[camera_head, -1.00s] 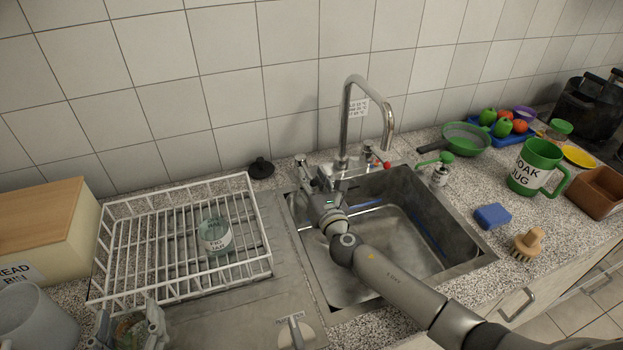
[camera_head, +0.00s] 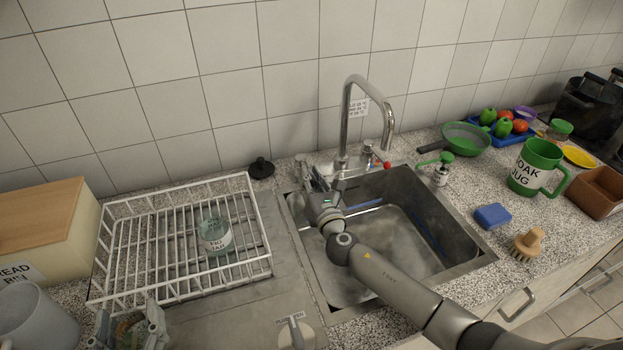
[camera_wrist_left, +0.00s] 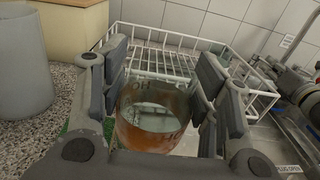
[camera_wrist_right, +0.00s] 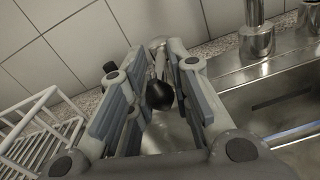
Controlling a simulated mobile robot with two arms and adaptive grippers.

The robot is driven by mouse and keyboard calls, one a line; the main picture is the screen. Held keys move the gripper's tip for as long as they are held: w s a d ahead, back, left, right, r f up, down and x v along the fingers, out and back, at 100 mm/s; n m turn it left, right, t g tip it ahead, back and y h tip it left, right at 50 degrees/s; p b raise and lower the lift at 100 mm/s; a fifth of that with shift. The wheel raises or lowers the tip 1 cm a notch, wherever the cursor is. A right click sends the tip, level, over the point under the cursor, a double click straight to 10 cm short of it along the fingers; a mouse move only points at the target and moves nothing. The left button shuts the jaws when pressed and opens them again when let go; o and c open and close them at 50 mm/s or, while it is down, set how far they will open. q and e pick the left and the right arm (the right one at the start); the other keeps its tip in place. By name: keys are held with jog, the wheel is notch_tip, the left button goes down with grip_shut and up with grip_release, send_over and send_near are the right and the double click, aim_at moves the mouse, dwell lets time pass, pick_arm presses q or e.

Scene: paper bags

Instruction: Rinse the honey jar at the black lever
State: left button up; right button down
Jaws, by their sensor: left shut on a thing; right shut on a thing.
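The honey jar (camera_wrist_left: 152,128), clear glass with amber inside and partly visible letters, is between the fingers of my left gripper (camera_wrist_left: 150,95), which is shut on it. In the head view the jar (camera_head: 130,332) and left gripper (camera_head: 128,325) are at the lower left, in front of the rack. My right gripper (camera_head: 316,180) is at the sink's back left corner. In the right wrist view the black lever knob (camera_wrist_right: 159,95) lies between the fingers of this gripper (camera_wrist_right: 155,90), shut on it. The curved chrome spout (camera_head: 388,135) shows no water.
A white wire rack (camera_head: 258,215) holds a fig jar (camera_head: 214,235) left of the sink (camera_head: 400,250). A red-tipped tap (camera_head: 375,158) stands behind the sink. A grey mug (camera_head: 35,320) and bread bin (camera_head: 45,230) are at left. A blue sponge (camera_head: 492,216) and brush (camera_head: 527,243) lie right.

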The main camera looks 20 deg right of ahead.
jog(key=m+h, duration=0.1)
jog(key=a+m+h, duration=0.1)
jog(key=h, duration=0.1)
jog(key=shift+a, duration=0.25)
jog(key=c, duration=1.4)
grip_release()
jog(key=s, duration=0.4)
jog(key=s+a, duration=0.1)
jog(key=s, duration=0.3)
jog(key=s+a, duration=0.1)
jog(key=s, duration=0.2)
jog(key=shift+s, duration=0.4)
